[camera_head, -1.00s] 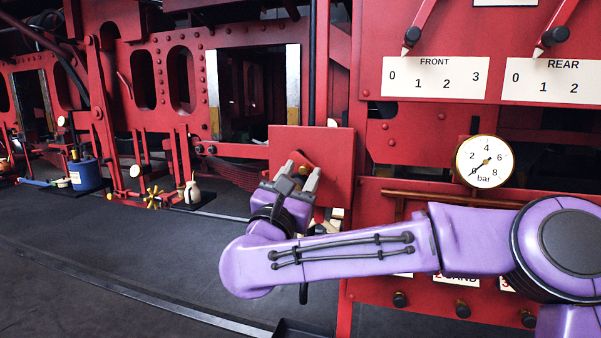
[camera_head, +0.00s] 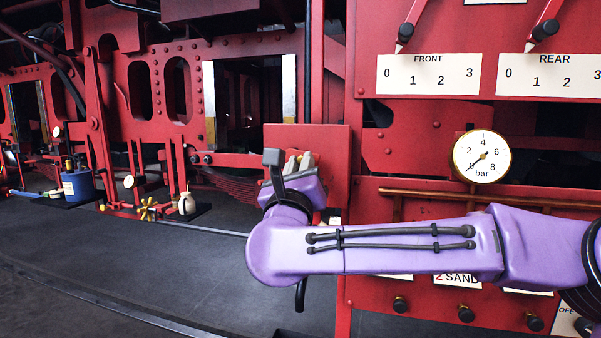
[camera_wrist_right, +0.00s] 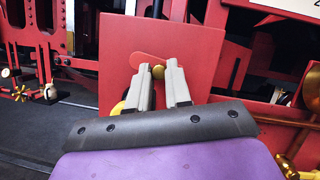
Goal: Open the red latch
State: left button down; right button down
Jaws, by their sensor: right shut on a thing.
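The red latch (camera_wrist_right: 150,60) is a short rounded red bar on a square red plate (camera_wrist_right: 115,75). It slants down to the right in the right wrist view, with a brass knob (camera_wrist_right: 157,71) near its lower end. My right gripper (camera_wrist_right: 159,72) is shut on the latch, its two grey fingers on either side of the brass knob. In the head view, my right gripper (camera_head: 298,162) is in front of the red plate (camera_head: 335,145) and hides the latch. My left gripper is not in view.
A pressure gauge (camera_head: 482,157) and a copper pipe (camera_head: 520,194) are right of the plate, above my forearm. FRONT (camera_head: 429,75) and REAR (camera_head: 550,80) scales are higher up. A blue can (camera_head: 78,185) and a small oil can (camera_head: 187,204) stand at the left. The dark floor there is mostly clear.

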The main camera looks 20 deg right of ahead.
jog(key=c, duration=1.1)
grip_release()
jog(key=shift+o, duration=0.2)
jog(key=b+v, duration=0.5)
jog(key=v, duration=0.5)
jog(key=shift+s, duration=0.25)
jog(key=shift+a, duration=0.1)
